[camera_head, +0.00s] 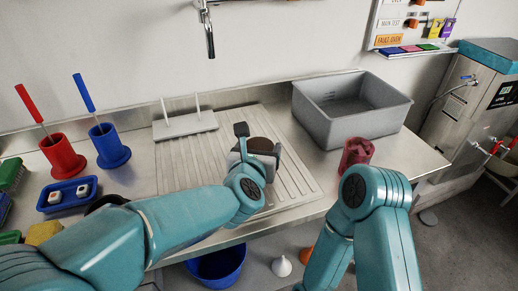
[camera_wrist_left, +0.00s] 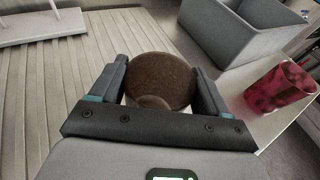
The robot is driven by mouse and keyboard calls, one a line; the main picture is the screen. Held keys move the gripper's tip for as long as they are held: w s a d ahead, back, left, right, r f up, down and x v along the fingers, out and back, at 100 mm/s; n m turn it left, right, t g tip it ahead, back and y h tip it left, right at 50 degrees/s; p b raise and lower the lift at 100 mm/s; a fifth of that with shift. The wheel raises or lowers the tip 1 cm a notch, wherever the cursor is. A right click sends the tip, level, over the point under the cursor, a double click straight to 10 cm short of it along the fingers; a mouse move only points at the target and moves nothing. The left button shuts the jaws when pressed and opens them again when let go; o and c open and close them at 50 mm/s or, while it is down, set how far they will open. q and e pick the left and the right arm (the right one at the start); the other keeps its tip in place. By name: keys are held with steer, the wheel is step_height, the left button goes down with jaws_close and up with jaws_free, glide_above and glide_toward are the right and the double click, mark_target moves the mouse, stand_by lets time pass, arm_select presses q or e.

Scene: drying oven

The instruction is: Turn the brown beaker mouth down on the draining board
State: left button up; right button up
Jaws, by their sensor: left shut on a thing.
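The brown beaker (camera_head: 261,144) is between the fingers of my left gripper (camera_head: 257,152), over the right part of the draining board (camera_head: 177,165). My left gripper is shut on it, one finger on each side. In the left wrist view, the beaker (camera_wrist_left: 160,78) shows a round brown face with a smaller, paler circle low inside it, which looks like its open mouth facing up toward the camera. The fingers and palm hide its lower side. I cannot tell whether it touches the board. My right arm shows at the right, but its gripper is out of view.
A grey basin (camera_head: 335,121) stands behind right; a red patterned cup (camera_head: 357,151) is near the counter's right end. A white peg rack (camera_head: 185,126) sits on the board's back left. Red (camera_head: 63,157) and blue (camera_head: 110,148) holders stand left. Ridged board left of the beaker is clear.

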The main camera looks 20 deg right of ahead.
arm_select(q)
steer(key=shift+f, duration=0.15)
steer(key=o, duration=1.1)
steer(key=shift+s, duration=0.1)
steer(key=v, duration=1.6)
steer(key=shift+b, duration=0.35)
steer(key=shift+s+a, duration=0.1)
steer(key=shift+a, duration=0.05)
